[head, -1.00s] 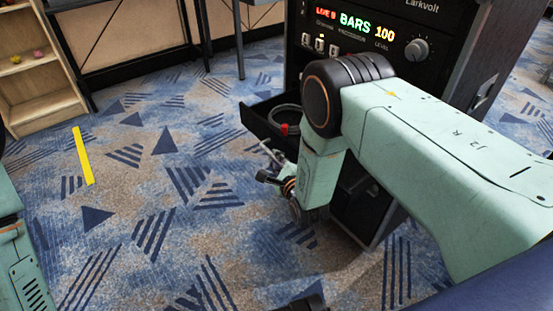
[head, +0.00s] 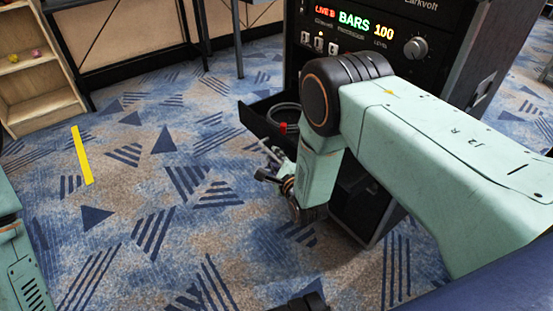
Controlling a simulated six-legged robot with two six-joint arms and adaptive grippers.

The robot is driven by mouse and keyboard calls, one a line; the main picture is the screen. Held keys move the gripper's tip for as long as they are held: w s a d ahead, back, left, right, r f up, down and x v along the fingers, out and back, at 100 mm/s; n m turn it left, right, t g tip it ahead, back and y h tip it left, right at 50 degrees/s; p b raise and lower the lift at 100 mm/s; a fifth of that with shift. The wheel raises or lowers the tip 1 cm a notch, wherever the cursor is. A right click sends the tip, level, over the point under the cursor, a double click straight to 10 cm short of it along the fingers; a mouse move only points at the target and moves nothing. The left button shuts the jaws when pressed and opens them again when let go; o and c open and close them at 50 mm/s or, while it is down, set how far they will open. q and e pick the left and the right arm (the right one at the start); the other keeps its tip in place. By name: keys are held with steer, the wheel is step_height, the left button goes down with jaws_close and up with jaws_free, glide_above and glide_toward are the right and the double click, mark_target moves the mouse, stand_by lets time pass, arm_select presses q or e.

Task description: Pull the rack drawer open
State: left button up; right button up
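The black rack drawer (head: 262,122) is pulled partly out of the lower front of the rack (head: 372,78), to the left of my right arm. A coiled grey cable (head: 287,109) and a small red item (head: 283,127) lie in it. My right gripper (head: 264,163) is at the drawer's near side, below its front panel. The arm hides part of the drawer and any contact with the handle. The finger gap is too small to judge. My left gripper is out of view; only part of my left arm shows at the left edge.
A wooden shelf (head: 38,82) stands at the upper left. A desk frame with black legs (head: 237,45) is behind. A yellow strip (head: 82,155) lies on the patterned carpet (head: 130,215).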

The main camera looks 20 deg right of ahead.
steer(key=v, duration=1.2)
stand_by(0.3)
steer(key=s+d+f+n+g+p, duration=0.1)
steer(key=s+d+f+n+g, duration=0.1)
steer(key=s+f+n+g, duration=0.95)
steer(key=s+r+n+g+p, duration=0.1)
steer(key=s+r+n, duration=0.1)
steer(key=s+n, duration=0.2)
steer(key=s+d+r+n+g+p, duration=0.1)
steer(key=s+r+n+p, duration=0.1)
steer(key=s, duration=0.8)
steer(key=s+r+n+g+p, duration=0.2)
steer(key=s+r+n, duration=0.2)
steer(key=s+n, duration=0.2)
steer(key=shift+s+d+r+h, duration=0.2)
steer(key=shift+s+h, duration=0.1)
steer(key=shift+s, duration=0.2)
